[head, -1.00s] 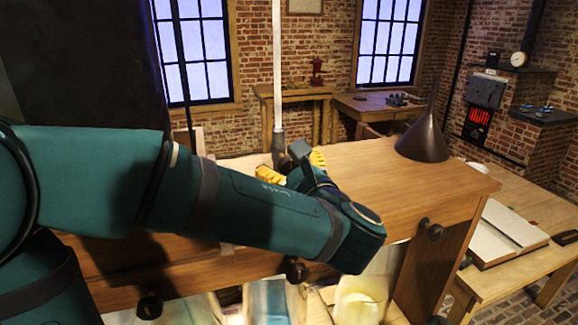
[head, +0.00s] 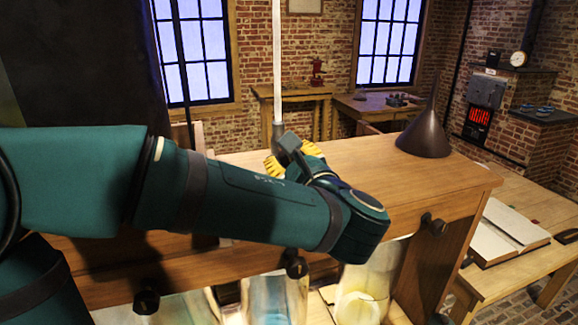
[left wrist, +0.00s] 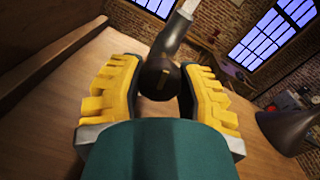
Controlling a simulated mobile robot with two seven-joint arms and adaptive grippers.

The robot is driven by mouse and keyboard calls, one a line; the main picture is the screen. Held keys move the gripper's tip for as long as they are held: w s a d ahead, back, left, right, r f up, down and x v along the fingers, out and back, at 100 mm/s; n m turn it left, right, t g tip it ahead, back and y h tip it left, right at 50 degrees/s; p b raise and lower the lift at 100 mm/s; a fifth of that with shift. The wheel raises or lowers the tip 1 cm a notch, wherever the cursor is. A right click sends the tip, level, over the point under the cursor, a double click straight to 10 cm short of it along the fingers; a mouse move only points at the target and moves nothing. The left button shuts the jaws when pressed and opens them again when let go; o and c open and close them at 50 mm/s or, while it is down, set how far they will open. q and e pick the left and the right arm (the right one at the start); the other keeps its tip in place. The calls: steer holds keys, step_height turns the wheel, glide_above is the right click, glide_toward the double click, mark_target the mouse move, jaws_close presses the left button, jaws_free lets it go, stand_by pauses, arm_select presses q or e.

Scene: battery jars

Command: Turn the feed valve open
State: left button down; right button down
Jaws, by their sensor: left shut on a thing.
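The feed valve shows in the left wrist view as a dark rounded body (left wrist: 160,78) with a grey pipe elbow rising from it. In the head view the left gripper (head: 291,158) is partly hidden by my own wrist, which also hides most of the valve. My right gripper is not in view.
A dark funnel (head: 424,138) stands on the wooden cabinet top (head: 400,180), right of my wrist. Glass jars (head: 362,292) stand below, under dark knobs (head: 433,226). An open book (head: 500,232) lies on the table at right.

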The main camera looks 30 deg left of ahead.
arm_select(q)
steer(key=n+b, duration=0.4)
steer(key=shift+f+n+b, duration=0.3)
steer(key=shift+b, duration=0.1)
steer(key=n+b, duration=0.5)
steer(key=b, duration=0.1)
steer(key=shift+h+b, duration=0.3)
steer(key=shift+h, duration=0.1)
steer(key=n+b, duration=0.3)
steer(key=shift+r+b, duration=0.1)
steer(key=shift+b, duration=0.3)
steer(key=shift+r+n+t+h+b, duration=0.2)
steer(key=shift+n+t+h+b, duration=0.15)
steer(key=shift+n+b, duration=0.9)
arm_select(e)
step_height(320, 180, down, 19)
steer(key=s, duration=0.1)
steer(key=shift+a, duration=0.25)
arm_select(q)
steer(key=shift+r, duration=0.1)
steer(key=c, duration=0.5)
jaws_free()
steer(key=shift+w, duration=0.1)
